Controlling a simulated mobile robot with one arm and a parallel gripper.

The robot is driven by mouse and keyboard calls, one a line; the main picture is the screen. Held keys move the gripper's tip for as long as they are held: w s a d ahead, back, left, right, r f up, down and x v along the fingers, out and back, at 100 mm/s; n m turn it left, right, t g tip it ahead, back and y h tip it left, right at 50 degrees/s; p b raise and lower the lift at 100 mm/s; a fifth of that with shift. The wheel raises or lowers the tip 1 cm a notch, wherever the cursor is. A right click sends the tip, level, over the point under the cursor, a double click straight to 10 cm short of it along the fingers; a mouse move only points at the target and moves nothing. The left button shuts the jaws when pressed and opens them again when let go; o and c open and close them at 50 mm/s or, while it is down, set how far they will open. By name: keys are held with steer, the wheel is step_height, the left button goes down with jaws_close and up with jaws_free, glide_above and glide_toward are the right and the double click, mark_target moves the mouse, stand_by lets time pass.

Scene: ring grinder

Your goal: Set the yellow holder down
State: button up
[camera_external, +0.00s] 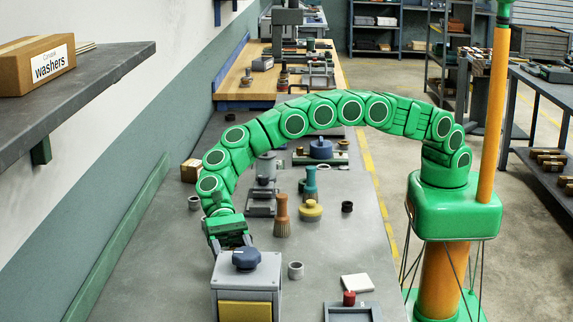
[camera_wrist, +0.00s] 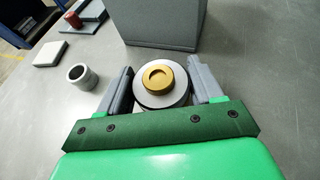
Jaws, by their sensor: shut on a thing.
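The yellow holder (camera_wrist: 158,78) shows in the wrist view as a gold-yellow round top with a shallow recess, with a pale grey ring or disc (camera_wrist: 150,99) around it. My gripper (camera_wrist: 162,70) is shut on it, one grey finger on each side. The holder's underside is hidden, so I cannot tell whether it touches the bench.
The grinder's grey housing (camera_wrist: 162,24) stands close beyond my fingertips. A loose grey ring (camera_wrist: 82,77) and a white tile (camera_wrist: 50,53) lie to the left in the wrist view.

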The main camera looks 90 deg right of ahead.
steer(key=shift+f, duration=0.4)
steer(key=o, duration=1.6)
steer(key=shift+f, duration=0.15)
steer(key=shift+o, duration=0.2)
steer(key=shift+w+d+r, duration=0.1)
steer(key=shift+d+r, duration=0.15)
steer(key=v, duration=1.1)
steer(key=shift+w+d, duration=0.1)
steer(key=shift+w, duration=0.05)
steer(key=shift+d, duration=0.1)
steer(key=shift+r, duration=0.1)
